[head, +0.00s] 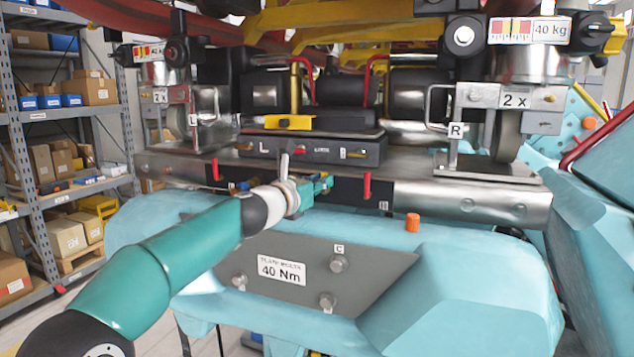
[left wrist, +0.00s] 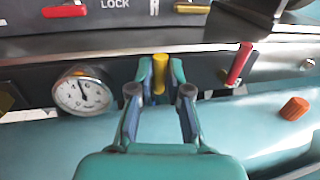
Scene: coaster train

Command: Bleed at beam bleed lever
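A yellow lever (left wrist: 160,73) hangs at the lower edge of the grey metal beam (head: 470,200); I take it to be the bleed lever, though no label on it is readable. My left gripper (left wrist: 161,72) has one fingertip on each side of the yellow lever. The fingers look parted, with narrow gaps beside the lever; firm contact does not show. My right gripper is out of view.
A round gauge (left wrist: 82,92) sits left of the fingers. A red lever (left wrist: 239,63) hangs to the right; another red lever (head: 215,169) is at left. An orange knob (head: 412,222) stands on the turquoise cover (head: 470,280) below. The LOCK panel (head: 315,149) is above.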

